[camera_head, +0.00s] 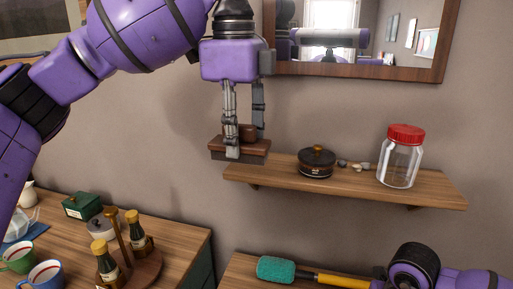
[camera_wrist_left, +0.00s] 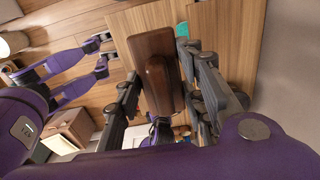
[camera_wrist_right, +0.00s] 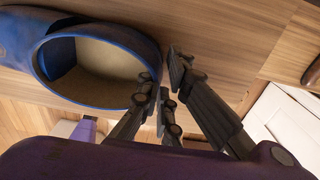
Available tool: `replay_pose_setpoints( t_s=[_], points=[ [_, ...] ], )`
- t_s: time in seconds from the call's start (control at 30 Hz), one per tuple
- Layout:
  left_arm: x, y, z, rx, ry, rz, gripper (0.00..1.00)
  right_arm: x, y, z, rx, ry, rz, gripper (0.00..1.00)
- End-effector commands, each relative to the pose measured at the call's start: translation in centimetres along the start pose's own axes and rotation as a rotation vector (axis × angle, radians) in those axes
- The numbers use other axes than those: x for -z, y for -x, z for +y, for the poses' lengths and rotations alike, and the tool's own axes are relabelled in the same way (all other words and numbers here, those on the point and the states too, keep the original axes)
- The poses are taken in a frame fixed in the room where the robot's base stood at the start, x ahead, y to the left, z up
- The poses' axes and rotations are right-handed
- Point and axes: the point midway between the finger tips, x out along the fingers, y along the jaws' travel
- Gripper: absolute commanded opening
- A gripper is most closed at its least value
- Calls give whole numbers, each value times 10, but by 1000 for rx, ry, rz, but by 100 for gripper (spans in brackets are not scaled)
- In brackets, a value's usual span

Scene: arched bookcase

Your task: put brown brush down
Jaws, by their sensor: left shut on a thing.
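My left gripper (camera_head: 244,155) is shut on the brown brush (camera_head: 222,146), a dark wooden block with a raised grip. The brush is held level near the left end of the wall shelf (camera_head: 435,190). I cannot tell whether it touches the shelf. In the left wrist view, the brush (camera_wrist_left: 150,45) lies between the fingers, its long block pointing away from the wrist.
The shelf holds a dark lidded pot (camera_head: 317,165), small stones (camera_head: 352,165) and a red-lidded glass jar (camera_head: 400,160). A framed mirror (camera_head: 350,73) hangs above. A teal brush (camera_head: 277,269) lies below. Bottles (camera_head: 137,232) and mugs (camera_head: 47,276) stand at lower left.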

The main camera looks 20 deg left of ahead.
Motion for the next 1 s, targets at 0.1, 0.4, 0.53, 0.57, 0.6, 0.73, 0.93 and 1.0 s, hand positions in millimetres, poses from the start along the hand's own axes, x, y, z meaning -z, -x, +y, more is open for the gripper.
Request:
replay_pose_setpoints(
  t_s=[0.1,0.4,0.53,0.57,0.6,0.73,0.93,1.0],
  points=[
    [1,-2,-33,-2,4,1,5,0,0,0,0,-1,-1,0],
    [1,-4,-97,0,3,0,5,-1,0,0,0,-1,-2,0],
    [1,-5,-115,0,3,0,5,-1,0,0,0,-2,-2,0],
    [1,-5,-118,1,3,0,5,-1,0,0,0,-2,-2,0],
    [-1,-8,-121,-1,2,-3,5,-1,0,0,0,-2,-2,0],
    [-1,-26,-118,0,1,-2,5,-1,0,0,0,-2,-2,0],
    [-1,-41,-118,0,1,-2,5,0,0,0,0,-1,-1,0],
    [-1,-51,-117,-1,1,-3,5,0,0,0,0,-1,-1,0]
  ],
)
